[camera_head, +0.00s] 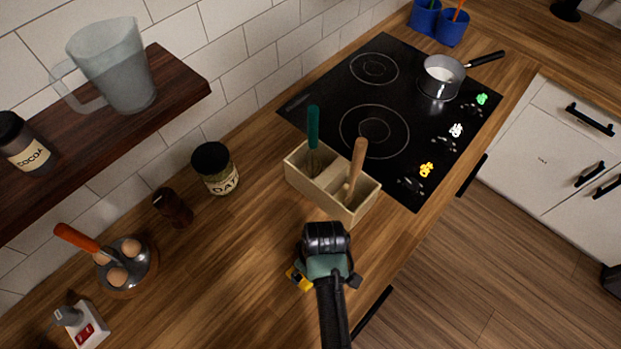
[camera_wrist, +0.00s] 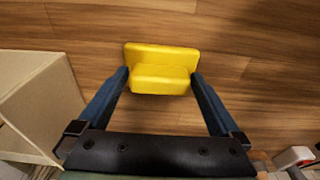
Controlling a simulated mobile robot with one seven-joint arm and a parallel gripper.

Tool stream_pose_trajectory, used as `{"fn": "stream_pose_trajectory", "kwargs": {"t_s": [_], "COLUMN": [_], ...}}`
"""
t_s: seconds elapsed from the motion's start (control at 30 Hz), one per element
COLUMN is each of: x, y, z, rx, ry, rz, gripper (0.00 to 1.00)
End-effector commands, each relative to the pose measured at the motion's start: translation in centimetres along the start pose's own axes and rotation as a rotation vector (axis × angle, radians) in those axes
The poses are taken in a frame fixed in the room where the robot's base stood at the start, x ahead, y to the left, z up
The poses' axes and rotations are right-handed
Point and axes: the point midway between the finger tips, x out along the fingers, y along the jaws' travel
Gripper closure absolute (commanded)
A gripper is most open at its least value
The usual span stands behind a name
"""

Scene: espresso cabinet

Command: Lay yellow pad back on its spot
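The yellow pad (camera_wrist: 161,60) shows in the wrist view as a wide block with a narrower raised part, (camera_wrist: 160,80) between my two blue fingertips. My gripper (camera_wrist: 160,75) appears shut on this raised part, with a fingertip against each side. In the head view my gripper (camera_head: 324,272) is over the wooden counter, in front of the utensil box. There only a yellow corner of the pad (camera_head: 298,279) shows at its left; the rest is hidden. I cannot tell whether the pad touches the counter.
The wooden utensil box (camera_head: 350,207) stands close by and shows at the left of the wrist view (camera_wrist: 35,105). The black cooktop (camera_head: 400,110) with a pot (camera_head: 440,82) lies beyond. An oat jar (camera_head: 215,168), brown shaker (camera_head: 173,207) and egg holder (camera_head: 128,275) stand left. Counter between is clear.

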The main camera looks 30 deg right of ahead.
Motion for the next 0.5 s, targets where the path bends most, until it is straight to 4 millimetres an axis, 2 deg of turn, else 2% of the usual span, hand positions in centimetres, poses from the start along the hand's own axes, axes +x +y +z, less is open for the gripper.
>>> {"fn": "stream_pose_trajectory", "kwargs": {"t_s": [0.27,0.5], "x": [-1.0,-5.1], "y": [0.0,0.1], "z": [-0.1,-0.1], "rx": [0.000,0.000], "ry": [0.001,0.004], "rz": [0.001,0.003], "gripper": [0.00,0.00]}}
